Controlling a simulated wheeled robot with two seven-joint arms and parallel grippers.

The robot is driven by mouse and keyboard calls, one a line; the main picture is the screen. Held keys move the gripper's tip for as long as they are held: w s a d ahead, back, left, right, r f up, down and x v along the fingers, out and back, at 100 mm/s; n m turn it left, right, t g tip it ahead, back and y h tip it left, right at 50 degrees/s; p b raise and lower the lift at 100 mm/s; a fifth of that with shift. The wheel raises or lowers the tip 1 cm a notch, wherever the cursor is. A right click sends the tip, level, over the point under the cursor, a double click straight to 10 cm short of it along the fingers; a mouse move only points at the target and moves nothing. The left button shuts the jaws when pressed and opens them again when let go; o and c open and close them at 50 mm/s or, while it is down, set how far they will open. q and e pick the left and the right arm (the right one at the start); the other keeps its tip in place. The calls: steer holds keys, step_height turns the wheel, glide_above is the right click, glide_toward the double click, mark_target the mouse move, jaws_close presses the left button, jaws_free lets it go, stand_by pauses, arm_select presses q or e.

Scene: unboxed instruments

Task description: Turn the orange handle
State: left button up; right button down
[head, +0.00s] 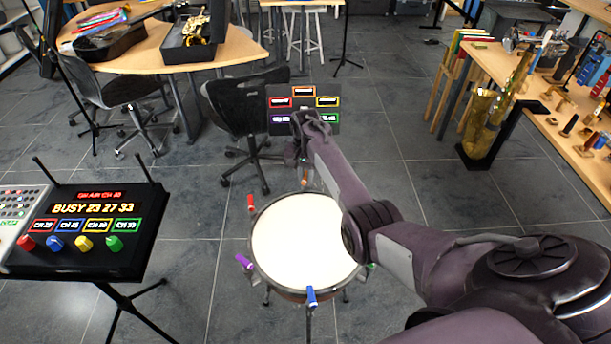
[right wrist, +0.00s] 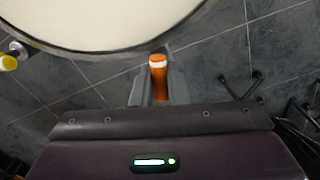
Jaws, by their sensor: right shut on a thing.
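The orange handle (right wrist: 158,80) has a white-banded end and sits at the drum's rim. In the right wrist view it stands between the fingers of my right gripper (right wrist: 158,88), which is shut on it. In the head view my right gripper (head: 304,172) is at the far side of the drum (head: 303,240), and a small part of the orange handle (head: 305,182) shows below it. The drum has a white head, also in the right wrist view (right wrist: 95,18). My left gripper is not in view.
Red (head: 251,203), purple (head: 244,262) and blue (head: 312,296) handles stick out around the drum; a yellow one (right wrist: 9,62) shows in the wrist view. A panel with coloured labels (head: 275,101) stands behind. A console (head: 95,210) is at left, and a chair (head: 240,105) behind the drum.

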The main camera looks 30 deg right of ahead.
mark_target(305, 176)
steer(key=shift+n, duration=0.3)
steer(key=n+p, duration=0.1)
steer(key=n, duration=0.1)
steer(key=shift+r+n+p, duration=0.1)
steer(key=shift+n+p, duration=0.2)
steer(key=shift+p, duration=0.1)
steer(key=shift+n+p, duration=0.6)
steer(key=shift+n, duration=1.6)
steer(key=c, duration=1.4)
jaws_free()
steer(key=shift+o, duration=0.2)
steer(key=shift+r, duration=3.75)
